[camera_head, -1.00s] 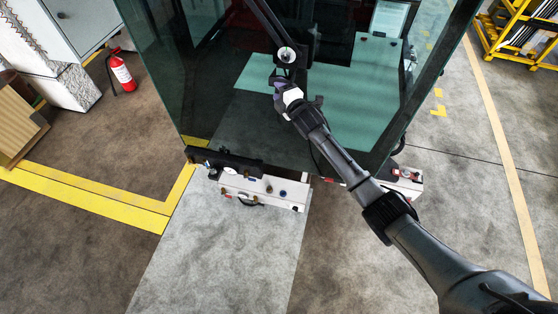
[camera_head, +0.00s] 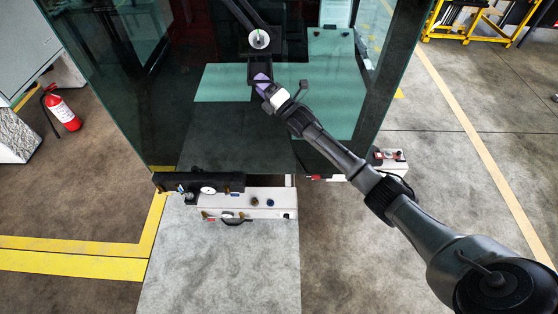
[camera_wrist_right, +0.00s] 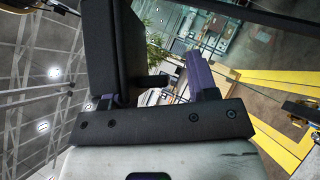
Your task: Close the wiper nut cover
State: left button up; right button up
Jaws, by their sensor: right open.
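The wiper pivot with its pale round nut (camera_head: 259,39) shows uncovered at the lower end of the black wiper arm (camera_head: 243,14), on the front glass of the cab. A black part (camera_head: 262,61), perhaps the wiper nut cover, hangs just below the nut. My right gripper (camera_head: 262,79), with purple fingers, is open just below this part. In the right wrist view a large black block (camera_wrist_right: 101,48) stands at the left finger and hides much of it. The other purple finger (camera_wrist_right: 200,74) is clear of the block. Contact cannot be told. My left gripper is out of view.
The cab's tinted glass (camera_head: 235,135) lies behind my right gripper. A white bumper box (camera_head: 265,202) with fittings sits below it. A red fire extinguisher (camera_head: 62,112) stands at the left. The grey floor strip (camera_head: 220,265) in front is clear.

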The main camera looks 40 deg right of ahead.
jog(key=b+v, duration=0.1)
jog(key=v, duration=1.2)
jog(key=s+a+f+m+g+h, duration=0.1)
jog(key=s+a+f+m+g, duration=0.3)
jog(key=f, duration=0.5)
jog(key=shift+s+a+m+g, duration=0.25)
jog(key=shift+a+m, duration=0.75)
jog(key=shift+a, duration=0.75)
